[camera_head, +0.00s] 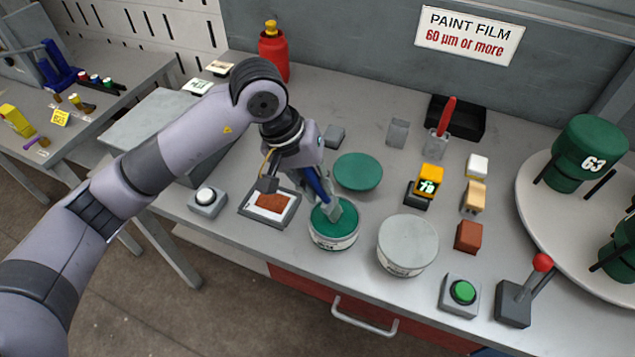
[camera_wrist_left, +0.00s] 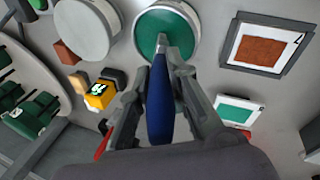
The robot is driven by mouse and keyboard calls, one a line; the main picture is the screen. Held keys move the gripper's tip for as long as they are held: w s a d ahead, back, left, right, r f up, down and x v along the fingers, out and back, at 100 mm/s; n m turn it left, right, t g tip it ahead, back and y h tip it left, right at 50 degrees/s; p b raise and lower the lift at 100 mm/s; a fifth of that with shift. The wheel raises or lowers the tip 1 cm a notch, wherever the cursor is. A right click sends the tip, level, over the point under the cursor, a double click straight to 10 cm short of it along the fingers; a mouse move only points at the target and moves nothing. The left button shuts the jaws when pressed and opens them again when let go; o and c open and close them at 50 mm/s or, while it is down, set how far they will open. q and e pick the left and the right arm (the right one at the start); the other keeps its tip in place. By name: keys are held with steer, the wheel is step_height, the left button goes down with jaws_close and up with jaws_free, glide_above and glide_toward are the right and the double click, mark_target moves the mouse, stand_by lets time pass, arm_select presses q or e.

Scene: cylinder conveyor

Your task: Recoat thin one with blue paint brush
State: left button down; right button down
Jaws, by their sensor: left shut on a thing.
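My left gripper (camera_head: 312,180) is shut on the blue paint brush (camera_head: 319,187), whose handle shows between the fingers in the left wrist view (camera_wrist_left: 160,100). The brush head points down at the green paint in an open can (camera_head: 333,236). I cannot tell whether the bristles touch the paint. The can also shows in the left wrist view (camera_wrist_left: 185,28). A green cylinder marked 63 (camera_head: 583,150) stands on a round pale turntable (camera_head: 540,208) at the right. Another green cylinder (camera_head: 622,250) is cut off by the right edge. My right gripper is not in view.
A green lid (camera_head: 358,172) lies behind the open can. A grey-topped can (camera_head: 408,243) stands to its right. A yellow gauge (camera_head: 430,178), a green button (camera_head: 462,292) and a red-knobbed lever (camera_head: 525,290) stand farther right. A framed brown sample (camera_head: 270,202) lies left.

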arm_select(q)
steer(key=shift+s+f+b, duration=0.1)
steer(key=shift+f+b, duration=0.1)
steer(key=shift+b, duration=0.15)
stand_by(1.4)
steer(key=shift+r, duration=0.1)
step_height(320, 180, up, 2)
steer(key=shift+p, duration=0.3)
steer(key=shift+r+p, duration=0.55)
steer(key=shift+r, duration=2)
